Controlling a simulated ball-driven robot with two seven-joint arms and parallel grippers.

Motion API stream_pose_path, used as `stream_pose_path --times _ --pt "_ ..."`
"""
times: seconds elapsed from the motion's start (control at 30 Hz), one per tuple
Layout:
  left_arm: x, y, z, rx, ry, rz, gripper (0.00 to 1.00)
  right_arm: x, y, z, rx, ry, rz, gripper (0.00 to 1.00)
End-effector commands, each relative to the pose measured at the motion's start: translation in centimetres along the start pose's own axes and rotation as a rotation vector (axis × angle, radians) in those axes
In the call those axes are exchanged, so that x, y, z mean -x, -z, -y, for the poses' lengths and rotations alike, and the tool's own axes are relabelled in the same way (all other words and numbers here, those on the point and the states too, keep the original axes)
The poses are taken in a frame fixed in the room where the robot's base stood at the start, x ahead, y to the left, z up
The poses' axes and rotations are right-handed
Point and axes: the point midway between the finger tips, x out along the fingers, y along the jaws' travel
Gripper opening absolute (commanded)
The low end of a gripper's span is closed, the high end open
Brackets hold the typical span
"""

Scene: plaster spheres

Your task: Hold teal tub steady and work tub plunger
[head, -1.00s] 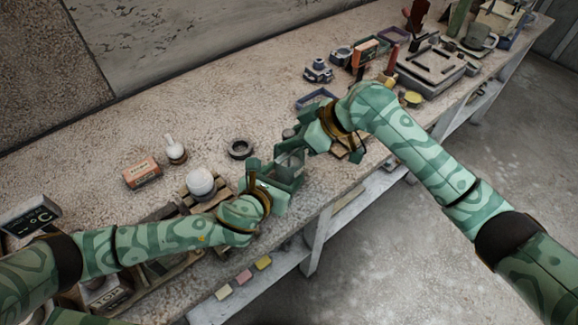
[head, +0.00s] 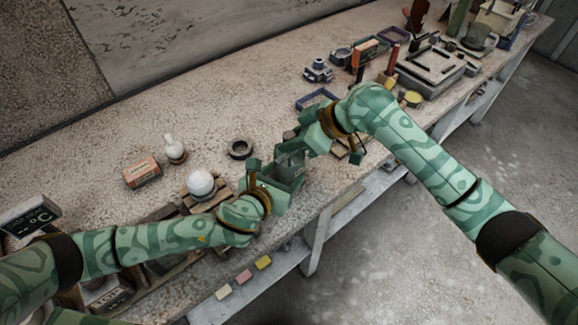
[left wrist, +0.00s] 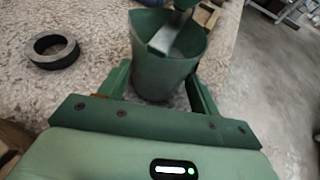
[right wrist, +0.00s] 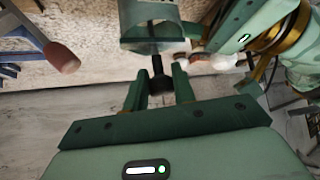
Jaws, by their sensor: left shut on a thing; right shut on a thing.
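The teal tub (head: 291,164) is above the bench near its front edge. My left gripper (head: 276,176) is shut around the tub's wall; the left wrist view shows the tub (left wrist: 160,72) between its two fingers. A grey flat piece of the tub plunger (left wrist: 165,35) shows inside the tub's open mouth. My right gripper (head: 303,141) is beside the tub's mouth, shut on the plunger's dark handle, which shows in the right wrist view (right wrist: 158,76). In that view the tub's rim (right wrist: 152,46) lies just beyond the fingers. The plunger's lower end is hidden.
A dark ring (head: 240,149) lies left of the tub. A white sphere (head: 201,184) sits on a wooden stand close to my left arm. A blue-purple tray (head: 315,99) is behind my right gripper. The bench's front edge is just below both grippers.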

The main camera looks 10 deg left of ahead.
Motion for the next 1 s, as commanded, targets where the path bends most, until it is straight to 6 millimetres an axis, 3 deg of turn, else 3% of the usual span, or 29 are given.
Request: stream_pose_path --times 0.5,1.0 --pt "0.0 0.1 -0.2 0.001 -0.003 -0.003 0.4 1.9 2.1 0.0 0.002 0.0 -0.009 0.06" --pt "0.0 0.1 -0.1 0.002 -0.002 -0.002 0.4 2.1 2.3 0.0 0.0 0.0 -0.006 0.06"
